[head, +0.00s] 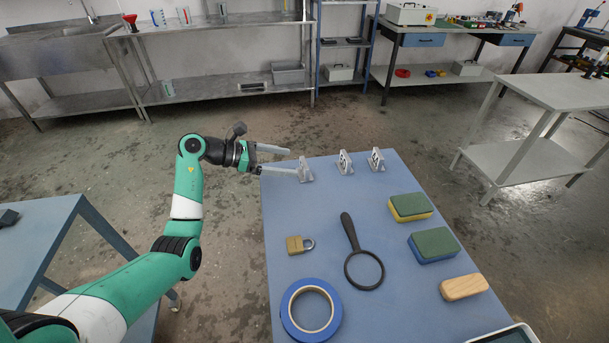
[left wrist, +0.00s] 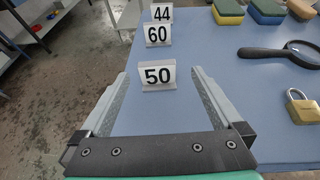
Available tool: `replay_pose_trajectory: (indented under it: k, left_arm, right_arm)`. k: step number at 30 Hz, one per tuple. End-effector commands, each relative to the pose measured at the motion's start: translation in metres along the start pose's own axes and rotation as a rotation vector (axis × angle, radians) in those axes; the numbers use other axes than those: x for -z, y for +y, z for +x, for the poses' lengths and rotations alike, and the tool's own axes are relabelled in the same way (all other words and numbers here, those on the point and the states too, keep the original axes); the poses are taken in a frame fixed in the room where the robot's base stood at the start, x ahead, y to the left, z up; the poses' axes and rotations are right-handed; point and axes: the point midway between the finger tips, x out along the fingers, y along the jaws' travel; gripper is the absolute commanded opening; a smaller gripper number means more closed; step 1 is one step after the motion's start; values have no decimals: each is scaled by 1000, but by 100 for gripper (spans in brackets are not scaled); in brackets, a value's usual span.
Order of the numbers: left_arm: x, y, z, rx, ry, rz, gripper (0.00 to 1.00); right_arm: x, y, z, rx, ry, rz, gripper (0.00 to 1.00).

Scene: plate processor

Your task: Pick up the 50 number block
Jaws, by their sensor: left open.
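The 50 number block (left wrist: 158,76) is a small white stand with black digits on the blue table. It stands upright between the tips of my open left gripper (left wrist: 160,80), with a gap on each side. In the head view the 50 block (head: 305,171) is at the table's far left corner, at the fingertips of my left gripper (head: 293,162). The 60 block (left wrist: 158,34) and the 44 block (left wrist: 162,13) stand in a row beyond it. My right gripper is in neither view.
The blue table (head: 296,212) also holds a padlock (head: 294,245), a magnifying glass (head: 352,236), blue tape (head: 287,311), two sponges (head: 410,208) and a wooden block (head: 464,287).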

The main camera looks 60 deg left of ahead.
Motion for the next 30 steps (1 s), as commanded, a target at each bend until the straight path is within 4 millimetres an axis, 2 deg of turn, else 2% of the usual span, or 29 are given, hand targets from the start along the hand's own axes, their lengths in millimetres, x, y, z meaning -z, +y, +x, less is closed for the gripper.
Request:
replay_pose_trajectory:
  k: [2,8,14,17,25,30]
  left_arm:
    - [3,0,12,2,1,0,100]
    - [1,1,18,0,-1,0,100]
    - [10,5,51,3,0,1,100]
    - [7,5,64,2,0,1,100]
    - [3,6,67,-1,-1,0,100]
    - [3,5,67,-1,-1,0,69]
  right_arm:
    - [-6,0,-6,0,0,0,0]
    - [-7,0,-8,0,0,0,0]
    - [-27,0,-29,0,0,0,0]
    - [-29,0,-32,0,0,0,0]
    - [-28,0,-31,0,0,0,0]
    - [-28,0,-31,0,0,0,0]
